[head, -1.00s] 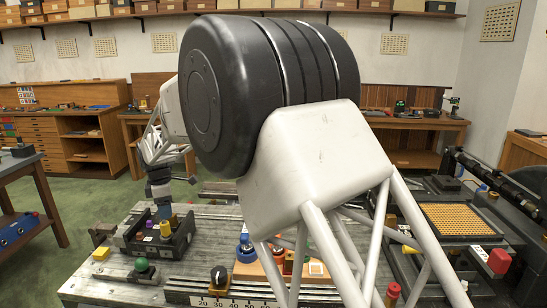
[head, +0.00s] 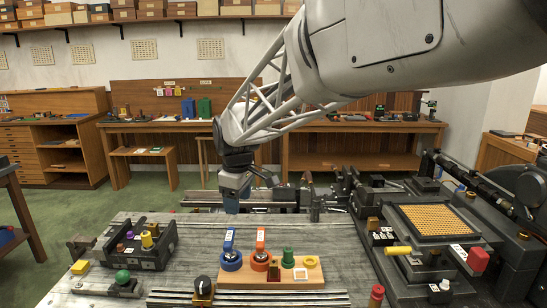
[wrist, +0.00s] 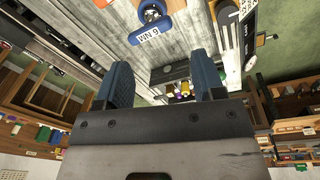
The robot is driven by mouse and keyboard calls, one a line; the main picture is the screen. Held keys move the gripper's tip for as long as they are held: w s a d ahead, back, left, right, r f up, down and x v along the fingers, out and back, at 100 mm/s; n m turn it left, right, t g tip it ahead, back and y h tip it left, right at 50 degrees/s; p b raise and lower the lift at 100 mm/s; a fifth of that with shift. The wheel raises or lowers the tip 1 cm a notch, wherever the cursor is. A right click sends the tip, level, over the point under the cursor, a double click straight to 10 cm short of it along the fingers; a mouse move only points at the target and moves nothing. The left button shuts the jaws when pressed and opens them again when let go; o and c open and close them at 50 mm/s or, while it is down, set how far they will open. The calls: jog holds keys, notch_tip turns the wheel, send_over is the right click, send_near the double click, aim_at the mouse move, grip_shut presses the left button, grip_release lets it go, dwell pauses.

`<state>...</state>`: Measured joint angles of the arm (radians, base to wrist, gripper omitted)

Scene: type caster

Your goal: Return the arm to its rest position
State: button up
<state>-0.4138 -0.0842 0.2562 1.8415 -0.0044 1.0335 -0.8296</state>
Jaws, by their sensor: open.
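My arm reaches in from the upper right of the head view and bends down at the middle. The exact gap between fingertips and bench cannot be told.
A wooden board (head: 270,277) holds blue and orange rings with upright tags and a green part. A black tray (head: 140,245) with small coloured pieces stands left. A black machine with an orange perforated plate (head: 434,220) stands right. Back tables lie beyond.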

jog(key=s+d+r+m, duration=0.1)
jog(key=s+d+m, duration=0.3)
jog(key=s+d, duration=0.45)
jog(key=s+d+f+m, duration=0.2)
jog(key=s+d+m, duration=0.1)
jog(key=s+d, duration=0.3)
jog(key=s+d+f+m+t, duration=0.1)
jog(key=s+d+m, duration=0.3)
jog(key=s, duration=0.6)
jog(key=s+d+f+m, duration=0.2)
jog(key=s+d+m, duration=0.1)
jog(key=s+d, duration=0.5)
jog(key=shift+d+f+t, duration=0.3)
jog(key=shift+d+f, duration=0.05)
jog(key=shift+d, duration=0.2)
jog(key=shift+h, duration=0.3)
